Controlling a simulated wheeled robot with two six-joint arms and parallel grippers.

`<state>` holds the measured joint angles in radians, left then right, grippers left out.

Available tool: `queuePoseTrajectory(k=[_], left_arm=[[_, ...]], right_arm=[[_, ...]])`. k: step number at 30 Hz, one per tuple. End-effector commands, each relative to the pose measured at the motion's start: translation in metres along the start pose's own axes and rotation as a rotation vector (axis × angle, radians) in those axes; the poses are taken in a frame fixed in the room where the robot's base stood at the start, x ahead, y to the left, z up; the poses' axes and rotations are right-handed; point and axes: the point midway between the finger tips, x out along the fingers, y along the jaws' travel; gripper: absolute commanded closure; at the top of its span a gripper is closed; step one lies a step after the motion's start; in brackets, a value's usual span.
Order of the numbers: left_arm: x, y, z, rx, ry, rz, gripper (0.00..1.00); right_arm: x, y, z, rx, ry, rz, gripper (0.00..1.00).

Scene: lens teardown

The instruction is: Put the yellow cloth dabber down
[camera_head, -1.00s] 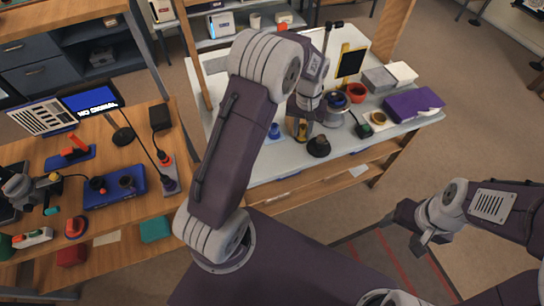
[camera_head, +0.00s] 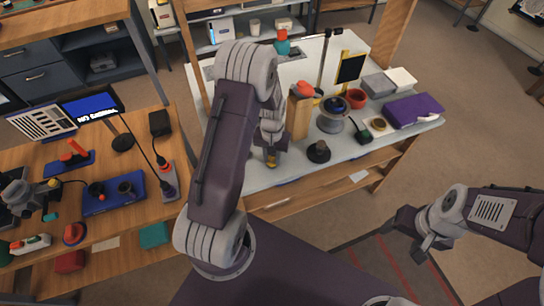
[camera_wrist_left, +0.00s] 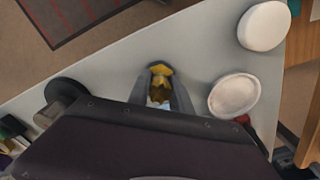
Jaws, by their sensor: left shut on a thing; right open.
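The yellow cloth dabber (camera_head: 271,161) is low over the front left part of the pale bench top, below my left gripper (camera_head: 271,149). In the left wrist view the yellow dabber (camera_wrist_left: 160,84) sits between the two fingers of my left gripper (camera_wrist_left: 160,98), which is shut on it. I cannot tell whether its lower end touches the bench. My right gripper (camera_head: 424,240) is open and empty, off the bench to the right, above the floor.
A black knob-shaped piece (camera_head: 318,152) stands right of the dabber, with a wooden block (camera_head: 299,116) behind. Further right are a red bowl (camera_head: 356,98) and a purple box (camera_head: 412,110). In the wrist view two white round pieces (camera_wrist_left: 234,95) lie to the right.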

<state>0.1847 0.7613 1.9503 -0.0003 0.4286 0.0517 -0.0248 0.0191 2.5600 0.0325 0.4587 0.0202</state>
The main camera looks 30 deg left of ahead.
Motion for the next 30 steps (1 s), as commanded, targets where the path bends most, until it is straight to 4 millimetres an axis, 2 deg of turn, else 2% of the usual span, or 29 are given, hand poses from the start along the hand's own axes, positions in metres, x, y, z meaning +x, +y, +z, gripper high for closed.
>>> queuePoseTrajectory(k=[6,7,9,15,19,30], left_arm=[[0.005,0.0,0.0,0.0,0.0,0.0,1.0],[0.003,0.0,0.0,0.0,0.0,0.0,0.66],[0.003,0.0,0.0,0.0,0.0,0.0,0.52],[0.003,0.0,0.0,0.0,0.0,0.0,0.52],[-0.009,0.0,-0.001,0.0,0.004,0.0,0.52],[-0.1,0.0,-0.001,0.0,0.005,0.0,0.52]], right_arm=[[0.003,0.0,0.0,0.0,0.0,0.0,0.33],[0.002,0.0,0.0,0.0,0.0,0.0,0.33],[0.002,0.0,0.0,0.0,0.0,0.0,0.33],[0.002,0.0,0.0,0.0,0.0,0.0,0.33],[-0.001,0.0,0.0,0.0,0.0,0.0,0.33],[-0.006,0.0,-0.001,0.0,0.0,0.0,0.33]])
